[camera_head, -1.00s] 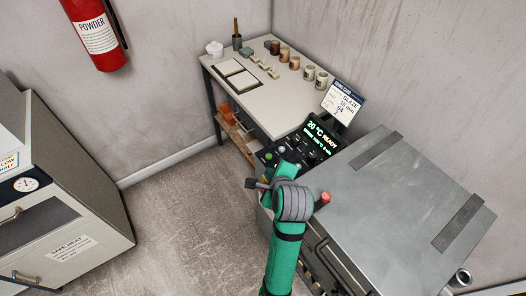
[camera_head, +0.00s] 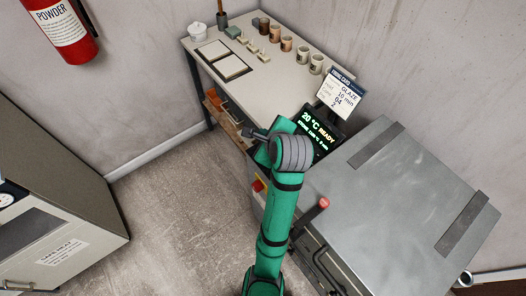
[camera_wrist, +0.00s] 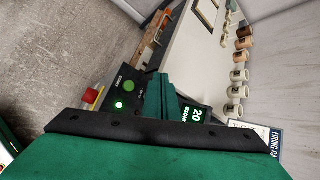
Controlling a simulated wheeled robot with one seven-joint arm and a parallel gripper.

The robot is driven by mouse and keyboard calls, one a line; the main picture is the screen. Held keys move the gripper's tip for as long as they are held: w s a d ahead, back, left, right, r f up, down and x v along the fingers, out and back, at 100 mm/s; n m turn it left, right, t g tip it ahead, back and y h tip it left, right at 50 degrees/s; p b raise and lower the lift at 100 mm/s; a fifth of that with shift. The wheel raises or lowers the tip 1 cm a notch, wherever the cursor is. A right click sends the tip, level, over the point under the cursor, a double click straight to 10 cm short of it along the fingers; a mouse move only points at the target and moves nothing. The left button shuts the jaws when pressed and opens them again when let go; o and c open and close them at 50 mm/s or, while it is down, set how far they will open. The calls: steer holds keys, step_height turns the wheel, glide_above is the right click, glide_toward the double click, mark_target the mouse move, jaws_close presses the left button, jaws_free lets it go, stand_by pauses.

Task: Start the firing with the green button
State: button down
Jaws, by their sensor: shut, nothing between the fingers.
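The green button (camera_wrist: 128,86) is on the dark control panel (camera_wrist: 113,73) of the kiln (camera_head: 372,195), beside a START label in the wrist view. A small lit green lamp (camera_wrist: 119,104) is just below it. The panel display (camera_head: 318,129) reads 20 °C READY. My gripper (camera_wrist: 160,80) is shut and empty, over the panel between the button and the display. It looks apart from the button; its height above the panel is hard to tell. In the head view my arm hides the button.
A red knob on yellow (camera_wrist: 91,96) sits left of the button. A red-tipped handle (camera_head: 324,202) stands at the kiln's front edge. A firing card (camera_head: 342,91) stands behind the display. A table (camera_head: 270,88) with several cups is beyond. Floor (camera_head: 175,205) at left is clear.

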steer(key=f, duration=0.8)
steer(key=shift+a+f, duration=0.25)
steer(key=shift+f, duration=0.05)
steer(key=shift+w, duration=0.15)
stand_by(1.5)
steer(key=shift+a, duration=0.15)
steer(key=shift+s+d+f, duration=0.2)
steer(key=shift+d+f, duration=0.1)
steer(key=shift+d, duration=0.1)
steer(key=shift+f, duration=0.15)
steer(key=shift+a, duration=0.1)
